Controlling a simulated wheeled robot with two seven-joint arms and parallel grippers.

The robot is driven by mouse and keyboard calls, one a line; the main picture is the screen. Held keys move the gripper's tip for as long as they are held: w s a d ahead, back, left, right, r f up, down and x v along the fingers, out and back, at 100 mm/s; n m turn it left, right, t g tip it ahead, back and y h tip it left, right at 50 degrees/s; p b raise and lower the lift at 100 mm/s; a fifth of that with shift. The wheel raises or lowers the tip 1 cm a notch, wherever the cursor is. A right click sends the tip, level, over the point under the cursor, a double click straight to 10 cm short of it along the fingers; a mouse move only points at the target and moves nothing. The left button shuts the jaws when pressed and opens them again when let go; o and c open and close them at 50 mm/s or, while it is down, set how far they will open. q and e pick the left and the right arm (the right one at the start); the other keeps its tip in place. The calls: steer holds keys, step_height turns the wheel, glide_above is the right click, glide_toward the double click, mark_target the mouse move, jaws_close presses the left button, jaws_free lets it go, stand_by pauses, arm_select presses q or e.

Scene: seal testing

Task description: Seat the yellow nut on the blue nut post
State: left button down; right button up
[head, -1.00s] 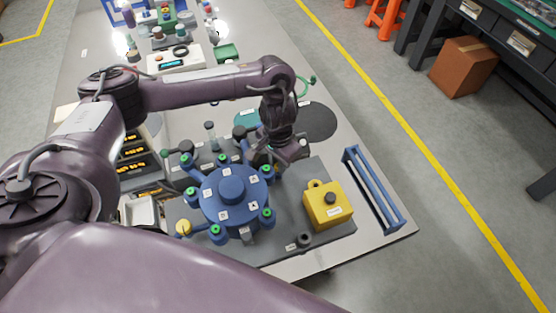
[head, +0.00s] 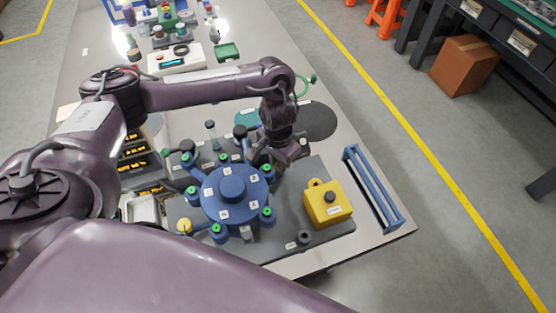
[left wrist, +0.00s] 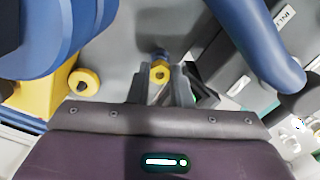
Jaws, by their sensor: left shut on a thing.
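My left gripper (head: 279,163) is beside the right rear of the blue carousel (head: 232,195), low over the grey base plate. In the left wrist view the left gripper (left wrist: 160,88) is shut on the small yellow nut (left wrist: 160,71), which sits between its fingertips. A small blue piece, seemingly the blue nut post (left wrist: 160,54), shows just beyond the nut and in line with it. I cannot tell whether the nut touches it or is around it. In the head view the nut and post are hidden by my gripper. My right gripper is not in view.
The yellow block (head: 328,205) stands right of the carousel; a yellow ring (left wrist: 84,82) shows left of my fingers in the wrist view. A blue arm (left wrist: 262,45) curves close on the right. A blue rack (head: 373,190) stands near the table's right edge. A dark disc (head: 316,121) lies behind.

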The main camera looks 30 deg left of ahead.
arm_select(q)
steer(key=shift+f, duration=0.85)
stand_by(0.5)
steer(key=c, duration=1.2)
jaws_free()
steer(key=shift+c, duration=0.2)
steer(key=shift+r, duration=0.1)
step_height(320, 180, up, 9)
steer(key=p, duration=1)
steer(key=shift+p, duration=0.3)
